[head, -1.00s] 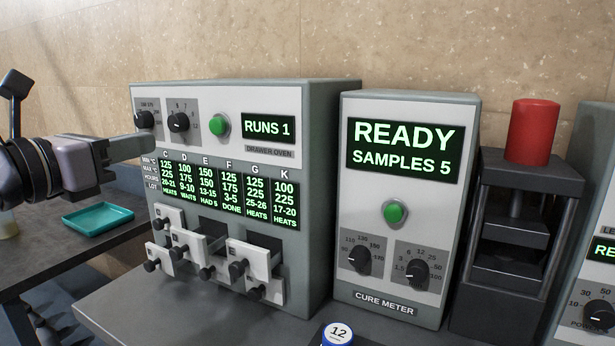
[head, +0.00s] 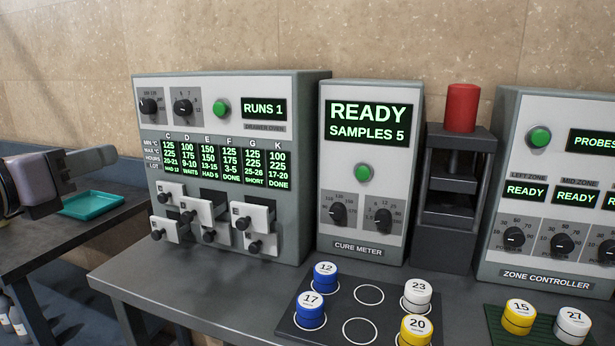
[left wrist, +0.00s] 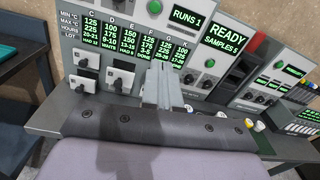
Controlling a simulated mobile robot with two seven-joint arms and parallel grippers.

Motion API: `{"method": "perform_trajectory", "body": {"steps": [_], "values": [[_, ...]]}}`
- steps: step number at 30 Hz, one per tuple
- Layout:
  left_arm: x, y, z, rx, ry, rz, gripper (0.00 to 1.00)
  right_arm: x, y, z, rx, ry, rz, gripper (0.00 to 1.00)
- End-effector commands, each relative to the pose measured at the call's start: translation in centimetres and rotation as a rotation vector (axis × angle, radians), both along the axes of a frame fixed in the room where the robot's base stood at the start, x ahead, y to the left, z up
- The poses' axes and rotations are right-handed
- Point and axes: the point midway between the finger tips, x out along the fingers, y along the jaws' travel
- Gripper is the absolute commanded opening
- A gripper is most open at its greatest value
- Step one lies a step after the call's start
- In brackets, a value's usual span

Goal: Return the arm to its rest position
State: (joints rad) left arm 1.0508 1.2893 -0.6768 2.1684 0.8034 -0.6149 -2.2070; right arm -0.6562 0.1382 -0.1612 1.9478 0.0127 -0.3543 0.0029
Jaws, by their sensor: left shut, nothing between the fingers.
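My left gripper (head: 108,157) is at the left edge of the head view, in front of and left of the drawer oven (head: 318,150). Its fingers are together and empty. In the left wrist view the shut fingers (left wrist: 170,78) point toward the drawer oven (left wrist: 120,12), with no contact that I can make out. Only the wrist and gripper of my left arm show; the rest is out of frame. My right gripper is in neither view.
Several oven drawers (head: 256,215) stick out at the front. The cure meter (head: 360,285) and a press with a red top (head: 461,108) stand right of it. A dark mat (head: 335,300) bears numbered pucks. A teal tray (head: 92,205) lies at left.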

Motion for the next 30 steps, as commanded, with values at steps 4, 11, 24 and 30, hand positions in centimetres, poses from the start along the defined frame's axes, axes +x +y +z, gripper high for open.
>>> {"method": "perform_trajectory", "body": {"steps": [4,11,24,30], "values": [[1.4,-2.3,-4.3,-0.212,0.13,-0.043,0.0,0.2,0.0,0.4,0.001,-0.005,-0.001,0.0],[2.5,-5.7,-12.3,-0.63,0.374,-0.065,0.0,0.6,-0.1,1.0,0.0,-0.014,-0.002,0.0],[-1.0,-8.9,-29.6,-1.545,0.838,0.139,0.0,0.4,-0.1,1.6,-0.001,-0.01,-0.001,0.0],[-5.4,-9.1,-37.7,-1.971,0.973,0.354,0.0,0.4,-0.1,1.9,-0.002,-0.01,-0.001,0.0]]}}
